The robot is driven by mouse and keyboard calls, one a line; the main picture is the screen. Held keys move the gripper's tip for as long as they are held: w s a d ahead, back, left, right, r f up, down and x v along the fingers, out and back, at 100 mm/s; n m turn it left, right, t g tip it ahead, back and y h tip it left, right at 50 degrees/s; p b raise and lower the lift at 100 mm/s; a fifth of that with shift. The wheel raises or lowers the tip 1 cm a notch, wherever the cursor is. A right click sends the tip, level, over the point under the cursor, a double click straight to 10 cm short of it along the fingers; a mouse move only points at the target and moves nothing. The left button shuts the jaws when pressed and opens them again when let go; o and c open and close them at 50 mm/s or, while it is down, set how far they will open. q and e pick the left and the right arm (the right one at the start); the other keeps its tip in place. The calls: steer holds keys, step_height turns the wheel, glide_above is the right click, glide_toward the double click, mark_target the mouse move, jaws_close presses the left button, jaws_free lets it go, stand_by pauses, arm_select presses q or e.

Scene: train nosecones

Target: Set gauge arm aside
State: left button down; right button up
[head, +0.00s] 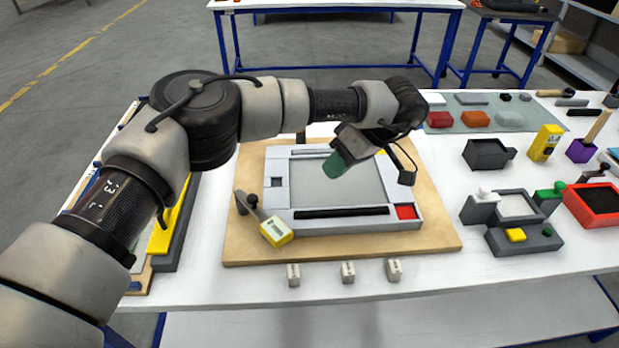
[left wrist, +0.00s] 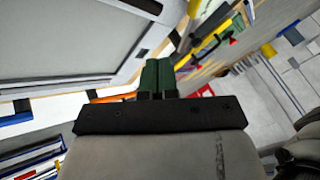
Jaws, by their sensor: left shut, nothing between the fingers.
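The gauge arm looks to be the dark grey lever with a yellow, pale-faced gauge (head: 277,232) at its end. It lies at the front left corner of a light grey frame (head: 350,220), over a wooden board. My left gripper (head: 334,165) reaches in above the frame's grey inner panel, up and to the right of the gauge. Its green fingers are together and empty; they also show shut in the left wrist view (left wrist: 158,76). The gauge cannot be made out for sure in the left wrist view. My right gripper is not in view.
The wooden board (head: 245,248) lies on a white table. Several small pale blocks (head: 348,272) stand along its front. A grey fixture (head: 523,238), a red tray (head: 598,203) and a yellow box (head: 545,142) stand at the right. The white strip at the front edge is mostly clear.

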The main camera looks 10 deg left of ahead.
mark_target(259, 210)
arm_select(q)
steer(key=x, duration=0.2)
steer(key=p+x, duration=0.1)
steer(key=x, duration=0.1)
steer(key=s+x, duration=0.1)
steer(key=x, duration=0.1)
steer(key=shift+a+r+p, duration=0.1)
steer(key=shift+a+p, duration=0.1)
steer(key=shift+p, duration=0.1)
steer(key=p+x, duration=0.1)
steer(key=x, duration=0.2)
steer(key=shift+w+a+f, duration=0.1)
steer(key=shift+a+f, duration=0.05)
steer(key=shift+f, duration=0.15)
steer(key=s+a+p, duration=0.1)
steer(key=s, duration=0.1)
steer(key=shift+s+a+r+p, duration=0.25)
steer(key=shift+s+a+p, duration=0.05)
steer(key=shift+a+p, duration=0.05)
steer(key=shift+s+a+f, duration=0.1)
steer(key=shift+s+a, duration=0.05)
steer(key=shift+s, duration=0.1)
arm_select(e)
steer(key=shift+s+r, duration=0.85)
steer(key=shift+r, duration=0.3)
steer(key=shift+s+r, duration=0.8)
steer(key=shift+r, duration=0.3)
arm_select(q)
steer(key=shift+s, duration=0.1)
